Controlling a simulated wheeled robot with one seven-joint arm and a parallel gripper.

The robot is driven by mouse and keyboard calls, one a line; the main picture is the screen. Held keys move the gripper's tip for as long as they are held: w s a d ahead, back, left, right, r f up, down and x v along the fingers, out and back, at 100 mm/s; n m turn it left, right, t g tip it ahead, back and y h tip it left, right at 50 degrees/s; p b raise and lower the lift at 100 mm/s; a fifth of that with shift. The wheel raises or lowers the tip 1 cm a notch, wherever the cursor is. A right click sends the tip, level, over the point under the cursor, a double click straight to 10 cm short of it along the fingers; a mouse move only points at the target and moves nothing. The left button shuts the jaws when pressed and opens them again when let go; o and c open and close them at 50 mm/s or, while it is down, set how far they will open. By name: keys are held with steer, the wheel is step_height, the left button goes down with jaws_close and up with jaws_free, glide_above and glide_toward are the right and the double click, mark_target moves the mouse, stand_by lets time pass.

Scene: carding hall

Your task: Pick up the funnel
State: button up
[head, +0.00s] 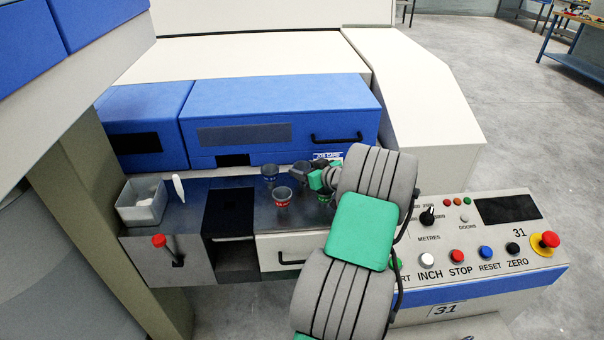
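Several small dark funnel-shaped cups stand on the metal shelf of the machine. One funnel with a red band (282,196) is nearest the front. Another dark funnel (270,174) stands behind it to the left, and a third (300,169) is further right, beside my gripper. A green-marked piece shows under my wrist, too covered to make out. My gripper (303,175) is low over the shelf, behind and right of the red-banded funnel. Its fingers are small and dark here, and I cannot tell whether they are open or touch anything.
A grey bin (141,213) with white contents and a white slim tool (178,188) are at the shelf's left. A red-knobbed lever (159,241) is below. A dark recess (230,212) splits the shelf. A button panel (488,230) stands right; a blue cover (285,105) rises behind.

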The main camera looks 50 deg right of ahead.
jaws_close()
stand_by(0.4)
